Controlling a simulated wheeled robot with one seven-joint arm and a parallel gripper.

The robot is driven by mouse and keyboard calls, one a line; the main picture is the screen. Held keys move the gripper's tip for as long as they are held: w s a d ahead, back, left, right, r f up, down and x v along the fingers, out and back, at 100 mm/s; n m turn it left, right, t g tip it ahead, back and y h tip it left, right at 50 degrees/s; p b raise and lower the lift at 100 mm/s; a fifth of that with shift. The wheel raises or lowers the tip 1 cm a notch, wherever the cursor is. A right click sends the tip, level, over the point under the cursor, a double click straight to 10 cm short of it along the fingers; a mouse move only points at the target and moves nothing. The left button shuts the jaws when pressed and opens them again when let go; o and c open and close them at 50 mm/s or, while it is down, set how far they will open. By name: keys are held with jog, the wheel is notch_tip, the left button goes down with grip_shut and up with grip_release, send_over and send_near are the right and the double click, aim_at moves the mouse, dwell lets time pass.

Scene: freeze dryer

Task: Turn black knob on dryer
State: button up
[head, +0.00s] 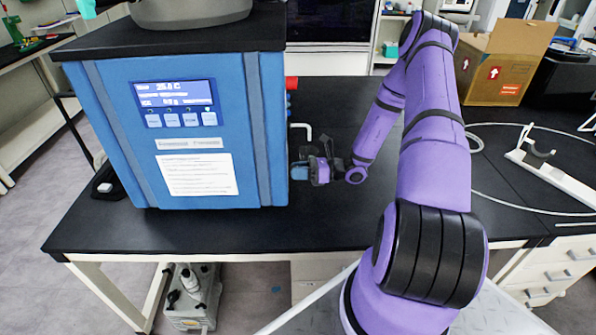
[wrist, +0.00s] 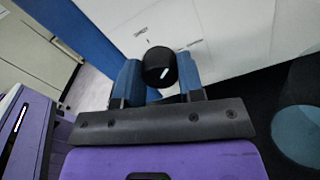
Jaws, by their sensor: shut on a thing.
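The blue dryer (head: 105,100) stands on the black bench with its screen and buttons facing me. The black knob (wrist: 159,66) shows in the wrist view on the dryer's white side panel (wrist: 220,38), with a white mark on its face. My gripper (wrist: 160,85) is at this panel, with its two blue fingers on either side of the knob and shut on it. In the head view my gripper (head: 300,172) is at the dryer's right side, low down. The knob is hidden there.
A bent white pipe (head: 303,130) and red and blue fittings (head: 291,90) stick out of the dryer's right side, above my gripper. A cardboard box (head: 502,65) and a white stand (head: 545,160) are at the right. The bench (head: 240,228) is clear in front.

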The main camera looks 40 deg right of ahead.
jog(key=m, duration=0.6)
jog(key=shift+m, duration=0.4)
dwell(0.4)
jog(key=o, duration=0.9)
jog(key=v, duration=1.1)
